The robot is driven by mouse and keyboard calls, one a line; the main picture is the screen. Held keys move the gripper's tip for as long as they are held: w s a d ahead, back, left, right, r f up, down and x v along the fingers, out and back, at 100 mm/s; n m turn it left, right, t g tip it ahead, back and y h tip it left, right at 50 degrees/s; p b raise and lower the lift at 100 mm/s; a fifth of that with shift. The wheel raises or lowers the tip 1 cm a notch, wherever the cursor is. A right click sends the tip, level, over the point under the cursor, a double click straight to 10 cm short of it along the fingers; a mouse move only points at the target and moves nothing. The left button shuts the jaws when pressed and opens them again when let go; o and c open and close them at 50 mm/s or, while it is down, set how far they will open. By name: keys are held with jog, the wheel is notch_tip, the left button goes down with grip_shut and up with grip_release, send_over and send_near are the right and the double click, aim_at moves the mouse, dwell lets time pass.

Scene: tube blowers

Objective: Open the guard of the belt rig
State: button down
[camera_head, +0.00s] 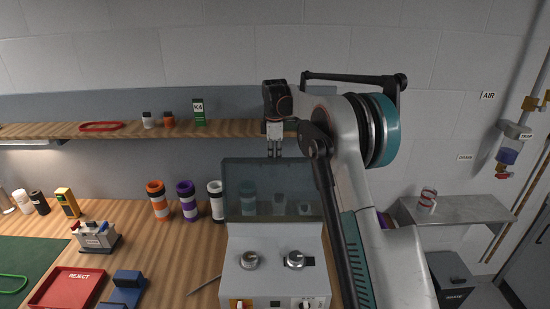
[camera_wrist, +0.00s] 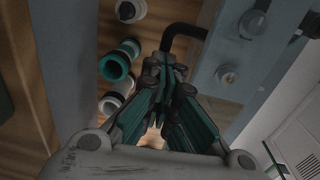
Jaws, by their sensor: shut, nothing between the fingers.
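The belt rig (camera_head: 275,273) is a pale grey box with two round knobs on its face, standing on the wooden bench in the head view. Its guard (camera_head: 272,190) is a dark see-through panel that shows above the knobs, with containers visible through it. The guard's exact tilt is hard to tell. My gripper (camera_head: 274,153) is shut and empty, pointing down at the guard's top edge; I cannot tell whether it touches. In the wrist view my gripper (camera_wrist: 165,75) has its fingers together, near a black bent bar (camera_wrist: 183,30).
A wooden shelf (camera_head: 60,130) with small jars runs behind my gripper. Orange (camera_head: 158,201), purple (camera_head: 187,201) and white (camera_head: 215,201) containers stand left of the guard. A red reject tray (camera_head: 68,287) and a blue block (camera_head: 128,287) lie at the front left.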

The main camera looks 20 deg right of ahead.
jog(key=shift+f, duration=1.15)
jog(key=c, duration=1.8)
grip_release()
jog(key=shift+d, duration=0.15)
jog(key=shift+r, duration=0.3)
jog(key=shift+o, duration=0.6)
jog(key=r, duration=0.2)
jog(key=w+r, duration=0.1)
jog(key=shift+w+d+r, duration=0.1)
jog(key=shift+d+r, duration=0.1)
jog(key=shift+d, duration=0.15)
notch_tip(320, 180, up, 10)
jog(key=s+a, duration=0.1)
jog(key=s, duration=0.1)
